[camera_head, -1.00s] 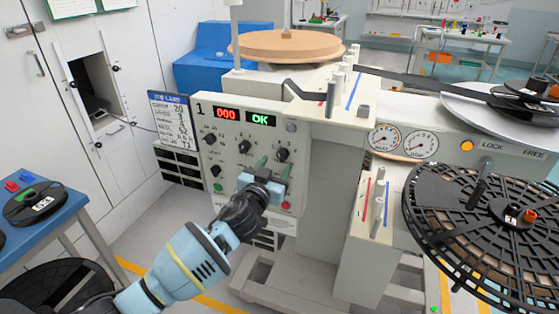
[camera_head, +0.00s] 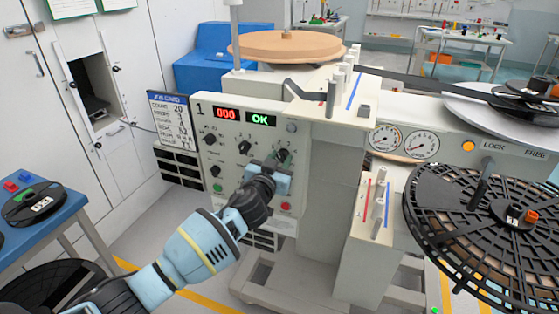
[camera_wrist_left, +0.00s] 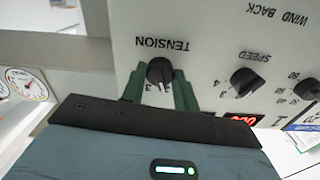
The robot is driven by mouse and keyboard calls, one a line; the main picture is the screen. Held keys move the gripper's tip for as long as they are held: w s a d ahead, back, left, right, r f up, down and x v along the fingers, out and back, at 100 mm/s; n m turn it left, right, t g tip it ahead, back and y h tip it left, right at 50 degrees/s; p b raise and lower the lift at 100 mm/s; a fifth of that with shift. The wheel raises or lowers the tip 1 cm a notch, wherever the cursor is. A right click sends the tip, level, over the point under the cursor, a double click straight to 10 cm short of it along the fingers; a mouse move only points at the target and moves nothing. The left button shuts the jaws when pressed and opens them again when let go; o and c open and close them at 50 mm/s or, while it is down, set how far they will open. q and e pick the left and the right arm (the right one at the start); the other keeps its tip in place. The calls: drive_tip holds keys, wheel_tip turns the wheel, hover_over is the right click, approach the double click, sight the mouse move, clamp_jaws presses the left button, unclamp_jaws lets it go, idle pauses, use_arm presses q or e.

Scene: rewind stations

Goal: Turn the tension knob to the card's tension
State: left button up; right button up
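The tension knob (camera_wrist_left: 160,72) is a small black dial on the white machine panel, under the upside-down word TENSION in the left wrist view. My left gripper (camera_wrist_left: 160,85) has its two green fingers on either side of this knob, spread apart; firm contact cannot be made out. In the head view my left gripper (camera_head: 276,160) is at the rightmost knob of the upper row and partly covers it. The knob's exact setting is unclear. The job card (camera_head: 172,122) hangs at the panel's left edge; its tension line is too small to read surely. My right gripper is not in view.
A speed knob (camera_wrist_left: 245,82) sits beside the tension knob. The panel has a red 000 display (camera_head: 227,114), a green OK display (camera_head: 263,119), a green button (camera_head: 217,187) and a red button (camera_head: 285,206). A black reel (camera_head: 470,235) stands at right.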

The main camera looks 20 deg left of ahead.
use_arm(q)
drive_tip(key=shift+c, duration=1.1)
drive_tip(key=shift+m, duration=0.3)
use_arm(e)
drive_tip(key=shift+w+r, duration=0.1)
use_arm(q)
drive_tip(key=m, duration=0.3)
drive_tip(key=shift+m+p, duration=0.3)
drive_tip(key=shift+p, duration=0.05)
drive_tip(key=m+p, duration=0.1)
drive_tip(key=m, duration=0.3)
drive_tip(key=shift+m, duration=0.3)
drive_tip(key=m, duration=0.4)
drive_tip(key=shift+p, duration=0.3)
drive_tip(key=m, duration=0.5)
drive_tip(key=shift+p, duration=0.35)
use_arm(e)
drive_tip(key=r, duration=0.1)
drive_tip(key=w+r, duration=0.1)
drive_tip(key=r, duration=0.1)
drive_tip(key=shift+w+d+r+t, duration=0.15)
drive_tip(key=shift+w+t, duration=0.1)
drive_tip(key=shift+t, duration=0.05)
